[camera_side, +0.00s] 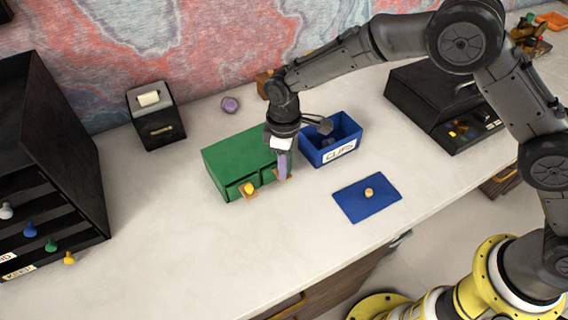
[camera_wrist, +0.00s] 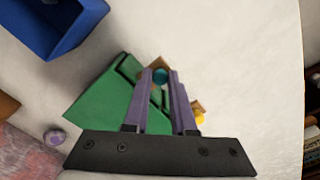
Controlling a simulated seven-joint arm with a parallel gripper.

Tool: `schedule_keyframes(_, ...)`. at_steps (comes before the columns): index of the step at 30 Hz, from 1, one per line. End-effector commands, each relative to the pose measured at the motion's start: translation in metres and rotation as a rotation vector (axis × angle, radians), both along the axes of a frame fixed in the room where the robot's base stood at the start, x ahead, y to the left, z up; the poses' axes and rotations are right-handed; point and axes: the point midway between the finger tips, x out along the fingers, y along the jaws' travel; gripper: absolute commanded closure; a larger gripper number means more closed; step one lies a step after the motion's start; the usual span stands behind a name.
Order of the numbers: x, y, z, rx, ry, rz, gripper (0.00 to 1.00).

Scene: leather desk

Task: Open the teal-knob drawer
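A low green cabinet (camera_side: 232,158) stands on the pale desk with two small drawers in its front. The yellow knob (camera_side: 249,188) marks the left drawer in the side view. The teal knob (camera_wrist: 160,76) shows in the wrist view between my fingertips. My gripper (camera_side: 283,172) points down in front of the right drawer and hides the teal knob in the side view. In the wrist view, its purple fingers (camera_wrist: 160,72) flank the teal knob closely, with no clear gap. How far the teal-knob drawer stands out is hard to tell.
A blue bin labelled CLIPS (camera_side: 318,153) stands close to the right of my gripper. A blue mat (camera_side: 350,207) with a small knob-like object lies nearer the desk edge. A black drawer unit (camera_side: 75,150) fills the left. The front middle is clear.

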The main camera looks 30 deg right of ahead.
Motion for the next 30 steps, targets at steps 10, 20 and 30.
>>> schedule_keyframes(10, 0.0004, -0.0001, 0.0006, 0.0, -0.001, 0.0, 1.0)
schedule_keyframes(20, 0.0007, -0.0002, 0.001, 0.0, -0.001, 0.0, 1.0)
schedule_keyframes(30, 0.0008, -0.0001, 0.0014, 0.0, -0.003, 0.0, 1.0)
